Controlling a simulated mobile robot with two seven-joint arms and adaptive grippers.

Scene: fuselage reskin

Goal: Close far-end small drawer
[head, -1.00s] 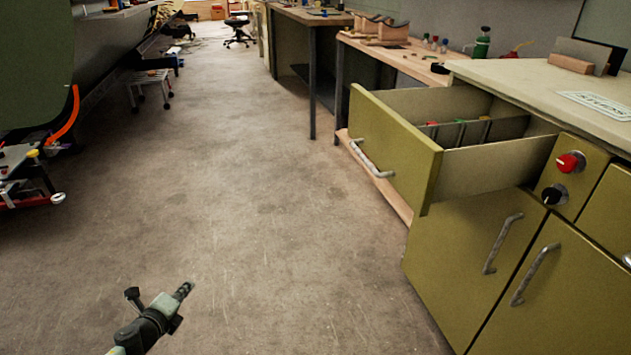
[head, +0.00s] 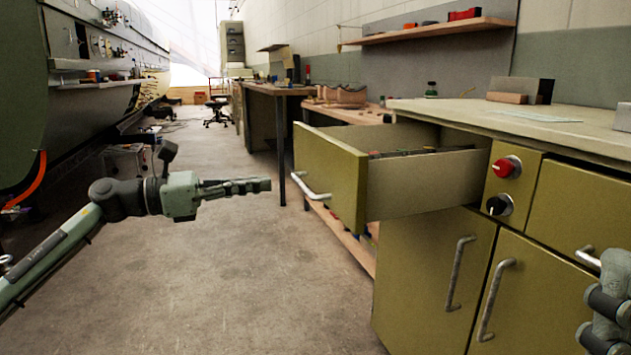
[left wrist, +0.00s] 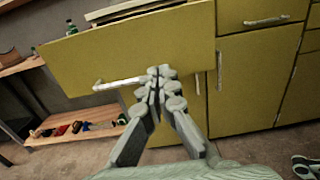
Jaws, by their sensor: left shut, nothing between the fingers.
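The far-end small drawer (head: 330,177) is olive-yellow with a metal handle (head: 311,186) and stands pulled well out of the cabinet. Small items show inside it. My left gripper (head: 268,185) is shut and empty, at about the handle's height, left of the drawer front in the head view. In the left wrist view the shut fingers (left wrist: 160,72) point toward the drawer front (left wrist: 130,55), over the right end of its handle (left wrist: 120,82). I cannot tell whether they touch it. Part of my right arm shows at the right edge of the head view; its fingers cannot be made out.
The olive cabinet (head: 430,270) has doors below with upright handles and red and black knobs (head: 507,167) beside the drawer opening. A workbench with a low wooden shelf (head: 345,235) lies beyond. The floor (head: 250,290) left of the cabinet is clear. A stool (head: 218,105) stands far back.

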